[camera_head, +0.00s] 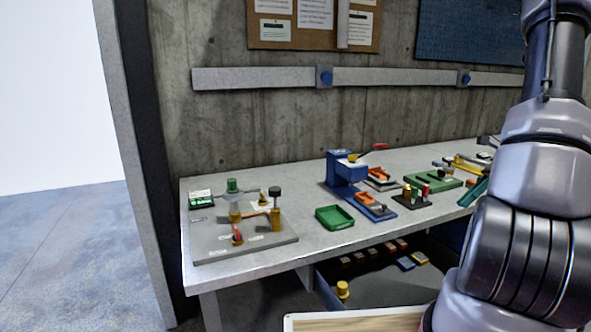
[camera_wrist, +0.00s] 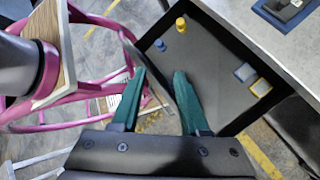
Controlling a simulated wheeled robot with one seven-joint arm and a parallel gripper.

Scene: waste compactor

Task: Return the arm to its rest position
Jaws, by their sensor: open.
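My arm (camera_head: 529,200) rises along the right side of the head view, in front of the workbench's right part. My gripper (camera_wrist: 160,74) shows in the wrist view as two dark green fingers. They are spread apart with nothing between them. In the head view I cannot clearly make out the gripper; a teal piece (camera_head: 473,191) shows at the arm's left edge.
The workbench (camera_head: 310,252) holds a grey fixture board (camera_head: 262,243), a green tray (camera_head: 334,217) and a blue press (camera_head: 345,170). The bin under it holds a yellow peg (camera_wrist: 181,24), a blue peg (camera_wrist: 160,45) and several blocks. Floor at left (camera_head: 70,250) is clear.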

